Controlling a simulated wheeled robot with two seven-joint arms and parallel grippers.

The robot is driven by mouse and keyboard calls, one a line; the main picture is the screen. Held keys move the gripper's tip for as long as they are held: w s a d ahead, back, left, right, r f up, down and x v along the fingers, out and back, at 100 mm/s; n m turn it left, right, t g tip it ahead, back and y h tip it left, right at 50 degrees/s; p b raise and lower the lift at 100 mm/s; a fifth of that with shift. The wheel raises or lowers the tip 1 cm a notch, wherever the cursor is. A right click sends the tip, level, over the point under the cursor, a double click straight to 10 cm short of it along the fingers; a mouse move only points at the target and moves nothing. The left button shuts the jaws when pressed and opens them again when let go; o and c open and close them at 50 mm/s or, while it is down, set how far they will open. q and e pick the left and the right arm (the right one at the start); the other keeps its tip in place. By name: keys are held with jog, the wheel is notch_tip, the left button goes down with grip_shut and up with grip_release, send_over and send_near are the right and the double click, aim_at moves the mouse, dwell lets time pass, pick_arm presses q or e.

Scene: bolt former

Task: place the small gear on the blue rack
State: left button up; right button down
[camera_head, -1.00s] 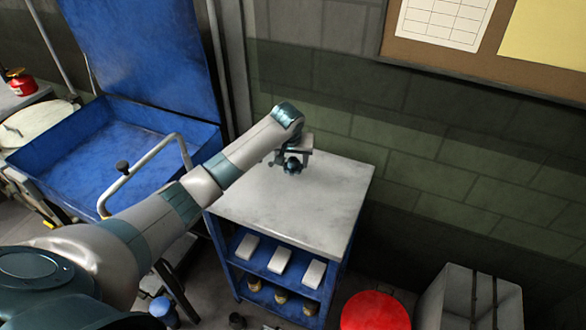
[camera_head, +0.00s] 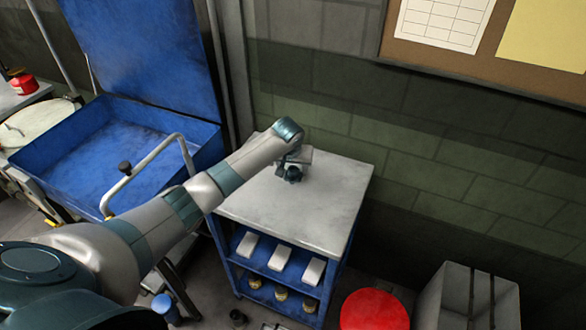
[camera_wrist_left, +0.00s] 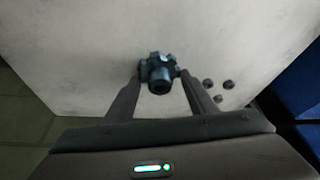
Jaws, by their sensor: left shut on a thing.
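A small dark blue-grey gear (camera_wrist_left: 160,74) with a toothed rim and a round hub sits between the fingertips of my left gripper (camera_wrist_left: 158,78). The fingers are shut on it. In the head view, my left gripper (camera_head: 292,172) hangs over the back part of the pale top of the blue rack (camera_head: 300,205). I cannot tell whether the gear touches the top. The rack is a blue unit with open shelves below. My right gripper is not in view.
Three small dark round things (camera_wrist_left: 218,90) lie on the top near the gear. White blocks (camera_head: 279,260) stand on the shelf below. A red round stool (camera_head: 375,311) and a grey bin (camera_head: 467,300) stand at right. A blue open box (camera_head: 100,150) is at left. Much of the top is clear.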

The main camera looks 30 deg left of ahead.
pick_arm(q)
jog(key=o, duration=1)
jog(key=shift+f, duration=0.1)
jog(key=o, duration=0.4)
jog(key=shift+o, duration=0.2)
jog(key=shift+r, duration=0.2)
jog(key=b+v, duration=0.2)
jog(key=v, duration=1)
